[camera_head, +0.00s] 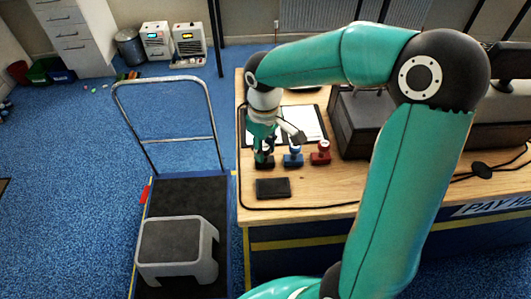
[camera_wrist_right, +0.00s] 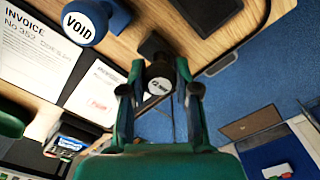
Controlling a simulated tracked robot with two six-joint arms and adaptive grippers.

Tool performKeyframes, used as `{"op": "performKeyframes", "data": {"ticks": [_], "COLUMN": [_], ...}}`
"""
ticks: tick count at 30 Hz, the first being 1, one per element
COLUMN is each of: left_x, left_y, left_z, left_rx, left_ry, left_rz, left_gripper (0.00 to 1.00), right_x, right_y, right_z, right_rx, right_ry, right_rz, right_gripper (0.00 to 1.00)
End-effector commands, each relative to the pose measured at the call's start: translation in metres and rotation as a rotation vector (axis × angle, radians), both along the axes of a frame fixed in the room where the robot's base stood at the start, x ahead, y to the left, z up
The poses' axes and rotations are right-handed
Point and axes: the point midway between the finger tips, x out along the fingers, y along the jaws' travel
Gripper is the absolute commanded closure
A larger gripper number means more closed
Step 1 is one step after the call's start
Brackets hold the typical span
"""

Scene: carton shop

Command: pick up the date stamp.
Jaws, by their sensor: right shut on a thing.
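A dark stamp with a round black knob (camera_wrist_right: 160,86) stands between the fingers of my right gripper (camera_wrist_right: 159,92) in the wrist view. The small white lettering on the knob is too small to read surely; it looks like the date stamp. My right gripper (camera_head: 265,147) is shut on this stamp, pointing down at the desk's left part. In the head view the stamp's dark base (camera_head: 264,161) shows under the fingers, at or close to the desk top. A blue stamp (camera_head: 293,157) marked VOID (camera_wrist_right: 80,26) and a red stamp (camera_head: 320,153) stand to its right. My left gripper is out of view.
A black ink pad (camera_head: 272,188) lies in front of the stamps on the wooden desk (camera_head: 340,185). Papers (camera_head: 309,124) lie behind them. A dark box (camera_head: 365,125) stands at right. A platform cart (camera_head: 180,190) carrying a grey step stool (camera_head: 176,248) is left of the desk.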

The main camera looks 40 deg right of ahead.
Motion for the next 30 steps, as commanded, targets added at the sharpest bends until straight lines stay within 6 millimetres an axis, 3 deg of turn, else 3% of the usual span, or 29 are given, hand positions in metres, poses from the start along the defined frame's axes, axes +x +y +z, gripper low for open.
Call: {"op": "performKeyframes", "data": {"ticks": [8,13,30], "left_x": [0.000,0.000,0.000], "left_y": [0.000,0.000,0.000], "left_z": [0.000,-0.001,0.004], "left_rx": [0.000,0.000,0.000], "left_ry": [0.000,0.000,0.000], "left_rz": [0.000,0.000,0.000], "left_gripper": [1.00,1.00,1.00], "right_x": [0.001,0.001,0.001], "right_y": [0.000,0.000,0.000], "right_z": [0.010,0.032,0.173], "right_rx": [-0.001,0.000,0.001], "right_ry": [-0.002,-0.006,-0.005], "right_rz": [0.000,-0.001,0.000], "right_gripper": [1.00,1.00,1.00]}}
